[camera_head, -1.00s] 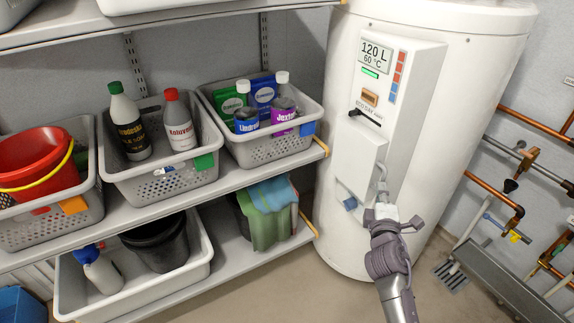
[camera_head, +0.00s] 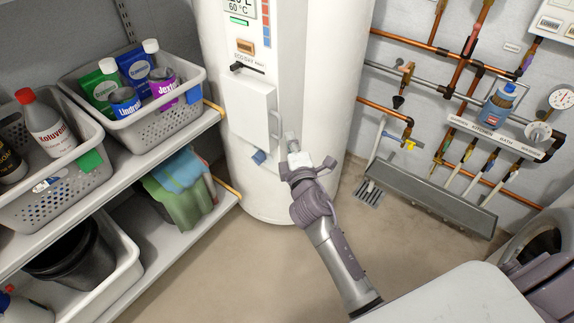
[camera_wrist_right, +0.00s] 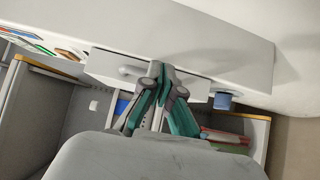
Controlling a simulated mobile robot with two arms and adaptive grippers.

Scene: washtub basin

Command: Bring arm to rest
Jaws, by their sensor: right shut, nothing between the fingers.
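My right arm reaches up from the lower right in the head view. Its gripper (camera_head: 291,142) is in front of the white water heater (camera_head: 300,60), near the lower edge of the heater's panel door (camera_head: 248,108). In the right wrist view the right gripper's two fingers (camera_wrist_right: 158,70) meet at their tips, shut and empty. The panel door (camera_wrist_right: 185,62) with its handle (camera_wrist_right: 130,71) lies beyond the fingertips there. I cannot tell the exact gap between fingers and heater. My left gripper is not in view.
Copper pipes (camera_head: 420,45) and a grey trough (camera_head: 430,200) line the right wall. A white surface (camera_head: 450,300) stands at lower right. Floor between is clear.

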